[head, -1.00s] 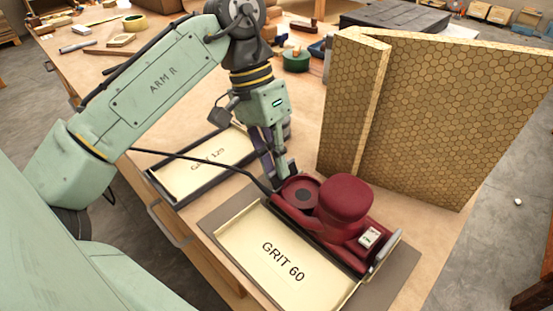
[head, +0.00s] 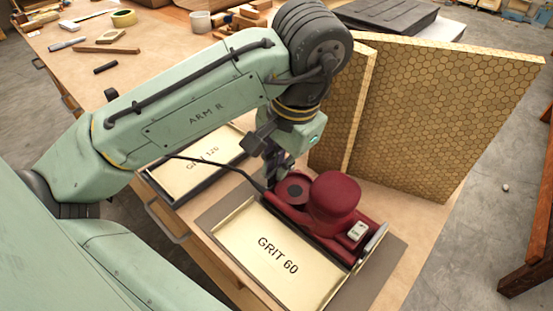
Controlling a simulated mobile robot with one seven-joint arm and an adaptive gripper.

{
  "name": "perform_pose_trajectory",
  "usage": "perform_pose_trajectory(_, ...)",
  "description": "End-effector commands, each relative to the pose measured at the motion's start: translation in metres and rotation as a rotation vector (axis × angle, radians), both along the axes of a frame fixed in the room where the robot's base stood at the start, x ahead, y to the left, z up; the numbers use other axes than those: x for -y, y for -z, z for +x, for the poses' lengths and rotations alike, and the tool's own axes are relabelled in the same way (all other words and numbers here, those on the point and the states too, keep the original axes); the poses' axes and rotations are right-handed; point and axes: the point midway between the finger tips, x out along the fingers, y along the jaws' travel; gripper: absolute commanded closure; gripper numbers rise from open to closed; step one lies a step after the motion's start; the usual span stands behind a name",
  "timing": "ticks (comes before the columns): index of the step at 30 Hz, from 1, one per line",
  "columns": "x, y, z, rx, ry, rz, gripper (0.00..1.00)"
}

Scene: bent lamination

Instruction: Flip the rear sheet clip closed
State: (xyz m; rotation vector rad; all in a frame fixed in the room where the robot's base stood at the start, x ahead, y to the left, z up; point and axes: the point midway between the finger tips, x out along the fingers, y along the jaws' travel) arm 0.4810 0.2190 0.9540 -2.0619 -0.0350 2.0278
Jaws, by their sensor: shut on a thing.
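The dark red sander (head: 333,198) sits at the far edge of the GRIT 60 tray, its round top knob upright. A silver clip lever (head: 374,241) shows at its right end. My gripper (head: 278,180) is at the sander's left end, where the dark cord leaves it. Its dark fingers point down and are shut at that end, where the rear sheet clip sits. The clip is hidden behind the fingers and the sander body, so its angle cannot be told.
The GRIT 60 tray (head: 276,254) lies on a grey mat in front of the sander. The GRIT 120 tray (head: 190,169) is to the left. Tall honeycomb panels (head: 430,115) stand close behind my gripper. The cord (head: 215,163) runs left from the sander.

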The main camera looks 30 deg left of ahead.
Motion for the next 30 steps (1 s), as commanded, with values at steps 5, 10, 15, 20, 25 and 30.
perform_pose_trajectory(5, 0.0018, 0.0002, -0.0002, 0.002, 0.002, 0.018, 1.0)
perform_pose_trajectory(10, 0.0022, 0.0006, -0.0003, 0.002, 0.003, 0.018, 1.0)
perform_pose_trajectory(15, 0.0025, 0.0008, -0.0002, 0.002, 0.004, 0.017, 0.93)
perform_pose_trajectory(20, 0.0023, 0.0008, -0.0002, 0.002, 0.004, 0.017, 0.82)
perform_pose_trajectory(25, 0.002, 0.0006, -0.0002, 0.001, 0.003, 0.017, 0.73)
perform_pose_trajectory(30, 0.0018, 0.0006, -0.0002, 0.001, 0.003, 0.017, 0.73)
